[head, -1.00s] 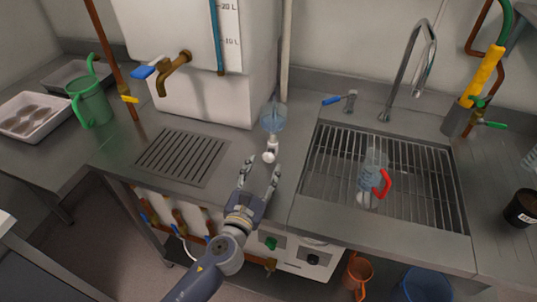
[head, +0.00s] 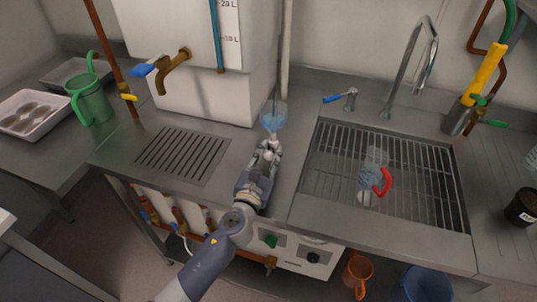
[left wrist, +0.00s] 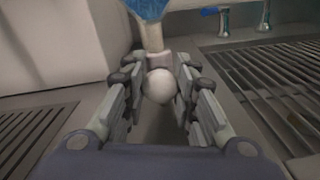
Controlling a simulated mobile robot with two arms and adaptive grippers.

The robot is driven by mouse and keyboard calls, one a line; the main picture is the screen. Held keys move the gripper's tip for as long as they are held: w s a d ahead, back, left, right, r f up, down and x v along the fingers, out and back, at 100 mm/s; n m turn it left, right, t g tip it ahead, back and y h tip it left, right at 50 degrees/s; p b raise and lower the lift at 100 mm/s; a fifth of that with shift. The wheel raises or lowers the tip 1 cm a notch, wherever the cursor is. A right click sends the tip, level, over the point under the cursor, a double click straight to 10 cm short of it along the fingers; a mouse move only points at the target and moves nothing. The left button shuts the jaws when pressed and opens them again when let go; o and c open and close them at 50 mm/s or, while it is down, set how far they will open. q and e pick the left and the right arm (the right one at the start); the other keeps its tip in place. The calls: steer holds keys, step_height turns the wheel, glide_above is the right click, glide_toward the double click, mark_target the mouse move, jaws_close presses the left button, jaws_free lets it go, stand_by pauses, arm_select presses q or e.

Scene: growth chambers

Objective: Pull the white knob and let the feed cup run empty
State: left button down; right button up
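The feed cup (head: 273,116), clear with blue contents, stands upright behind the worktop's drain grate and left of the sink. Its blue bottom shows at the top of the left wrist view (left wrist: 148,8), above a pale neck. The white knob (left wrist: 159,86) is a round ball on the front of the fitting below the cup. My left gripper (head: 268,150) reaches up to it. In the left wrist view its fingers (left wrist: 159,95) stand on both sides of the knob, with narrow gaps showing. In the head view the gripper mostly hides the knob. My right gripper is not in view.
A measuring jug with a red handle (head: 382,182) stands on the sink grid (head: 330,190) at the right. A white tank (head: 200,95) with a brass tap (head: 172,72) stands behind left. A green watering can (head: 93,103) is far left. The grooved drain grate (head: 182,157) is clear.

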arm_select(q)
steer(key=shift+p+v, duration=0.35)
steer(key=shift+v, duration=0.7)
steer(key=shift+d+f, duration=0.1)
steer(key=c, duration=1.3)
jaws_free()
steer(key=shift+c, duration=0.2)
steer(key=shift+o, duration=0.5)
steer(key=shift+s, duration=0.1)
steer(key=v, duration=1.2)
